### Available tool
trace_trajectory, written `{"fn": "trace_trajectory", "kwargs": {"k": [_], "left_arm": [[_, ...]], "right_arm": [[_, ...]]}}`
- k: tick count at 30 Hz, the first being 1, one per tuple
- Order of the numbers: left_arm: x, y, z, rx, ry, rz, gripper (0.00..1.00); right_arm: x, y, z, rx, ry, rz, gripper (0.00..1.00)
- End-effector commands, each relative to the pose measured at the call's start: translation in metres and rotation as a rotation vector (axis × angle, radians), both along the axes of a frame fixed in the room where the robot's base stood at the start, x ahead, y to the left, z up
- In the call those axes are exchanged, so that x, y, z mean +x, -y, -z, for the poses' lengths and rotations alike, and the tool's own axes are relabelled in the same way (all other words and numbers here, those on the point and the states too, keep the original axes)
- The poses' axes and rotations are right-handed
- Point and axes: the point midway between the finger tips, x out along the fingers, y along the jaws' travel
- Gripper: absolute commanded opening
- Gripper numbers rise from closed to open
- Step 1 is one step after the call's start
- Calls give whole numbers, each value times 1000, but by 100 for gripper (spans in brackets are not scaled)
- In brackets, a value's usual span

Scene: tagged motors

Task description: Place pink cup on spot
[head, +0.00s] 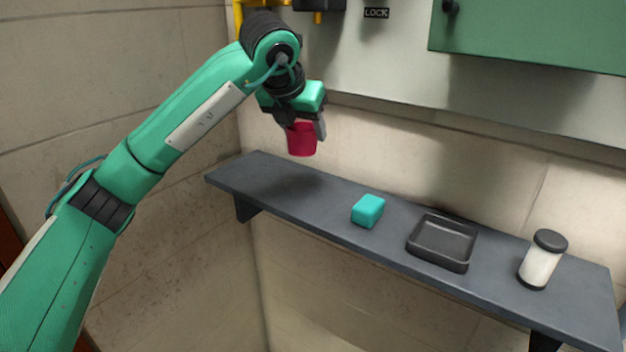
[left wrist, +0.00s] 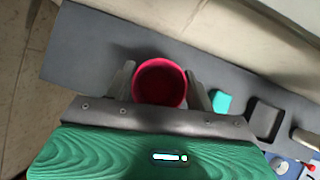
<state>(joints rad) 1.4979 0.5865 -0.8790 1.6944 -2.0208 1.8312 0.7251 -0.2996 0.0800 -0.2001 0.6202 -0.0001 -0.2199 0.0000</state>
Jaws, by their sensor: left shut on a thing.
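The pink cup (head: 301,141) is held upright in the air above the left part of the dark shelf (head: 262,172). My left gripper (head: 303,128) is shut on the cup, one finger on each side of it. In the left wrist view the cup (left wrist: 160,82) shows from above, its open mouth up and empty, between the fingers of my left gripper (left wrist: 160,88). No marked spot stands out on the shelf in the head view. My right gripper is not in view.
On the shelf stand a teal block (head: 368,210), a black tray (head: 442,243) and a white jar with a dark lid (head: 542,260). The shelf's left end is clear. A green cabinet (head: 540,32) hangs on the wall above.

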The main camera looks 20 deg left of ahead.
Motion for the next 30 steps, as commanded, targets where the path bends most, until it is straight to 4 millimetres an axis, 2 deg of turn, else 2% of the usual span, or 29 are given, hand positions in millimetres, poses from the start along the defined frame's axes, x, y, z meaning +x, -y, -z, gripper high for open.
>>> {"fn": "trace_trajectory", "kwargs": {"k": [9, 17, 23, 30], "left_arm": [[-1, -1, 46, 2, -3, 0, 32], [-1, -1, 66, 1, -3, -1, 32], [-1, -1, 93, 1, -4, 1, 32], [-1, 0, 99, 1, 0, 1, 32]], "right_arm": [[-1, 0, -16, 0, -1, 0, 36], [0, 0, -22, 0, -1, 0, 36], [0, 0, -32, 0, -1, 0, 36], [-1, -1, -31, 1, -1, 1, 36]]}}
